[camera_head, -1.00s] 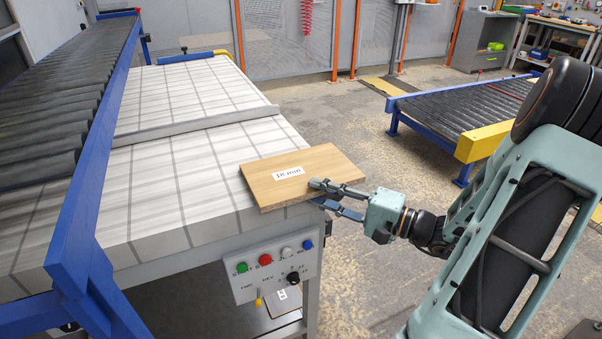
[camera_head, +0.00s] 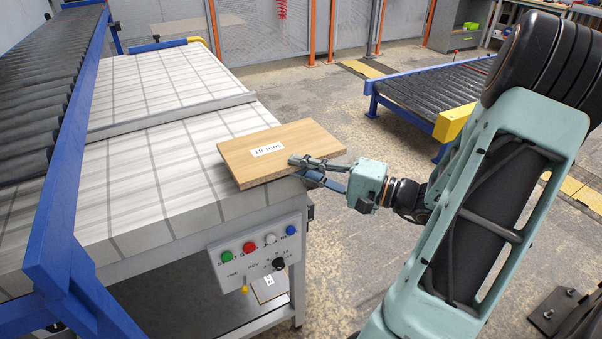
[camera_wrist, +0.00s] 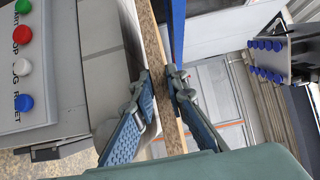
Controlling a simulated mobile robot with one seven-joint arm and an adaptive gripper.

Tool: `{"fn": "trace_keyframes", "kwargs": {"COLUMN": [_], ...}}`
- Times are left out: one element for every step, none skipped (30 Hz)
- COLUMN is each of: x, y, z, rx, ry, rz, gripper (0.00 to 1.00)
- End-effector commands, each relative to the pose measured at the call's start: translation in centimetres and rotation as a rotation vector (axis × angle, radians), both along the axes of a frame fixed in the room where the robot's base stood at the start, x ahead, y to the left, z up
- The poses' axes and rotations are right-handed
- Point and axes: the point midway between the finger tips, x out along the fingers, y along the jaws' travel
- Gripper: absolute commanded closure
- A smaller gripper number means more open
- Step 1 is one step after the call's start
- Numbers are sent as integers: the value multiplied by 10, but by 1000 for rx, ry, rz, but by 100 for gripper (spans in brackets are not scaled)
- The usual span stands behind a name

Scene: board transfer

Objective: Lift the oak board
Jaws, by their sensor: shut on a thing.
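The oak board (camera_head: 285,145) is a flat, light-brown panel with a white thickness label, at the near right corner of the light tiled table (camera_head: 150,150). Its right end sticks out past the table edge. My gripper (camera_head: 301,168) is shut on that end, one finger above the board and one below. In the wrist view the board's edge (camera_wrist: 158,50) runs between the two fingers (camera_wrist: 160,85). The board looks roughly level and close over the tabletop. Whether its far part touches the table is hard to tell.
A grey bar (camera_head: 170,117) crosses the table behind the board. A blue-framed roller conveyor (camera_head: 50,85) stands at the left. A button panel (camera_head: 258,252) is below the table's front edge. Another roller conveyor (camera_head: 430,90) stands at the back right, with open floor between.

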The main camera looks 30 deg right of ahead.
Motion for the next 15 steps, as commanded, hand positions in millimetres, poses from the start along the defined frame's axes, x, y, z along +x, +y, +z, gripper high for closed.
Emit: {"fn": "trace_keyframes", "kwargs": {"x": [-8,-13,-19,-23,-28,-34,-39,-44,-50,-58,-66,-76,-83,-89,-97], "y": [1,1,2,3,4,5,5,6,7,8,9,11,12,13,15], "z": [11,17,24,30,36,44,49,55,62,64,67,72,74,77,80], "rx": [-2,-3,-3,-3,-3,-4,-5,-4,-3,-3,-1,0,-1,-2,0], "ry": [-2,-2,-2,-2,-2,-3,-2,-3,-2,-1,0,-1,-1,-1,-1], "rz": [-2,-2,-2,-2,-2,-3,-3,-2,-3,-5,-4,-5,-5,-5,-4], "gripper": [100,100,100,100,100,100,100,100,100,100,100,100,100,100,100]}}
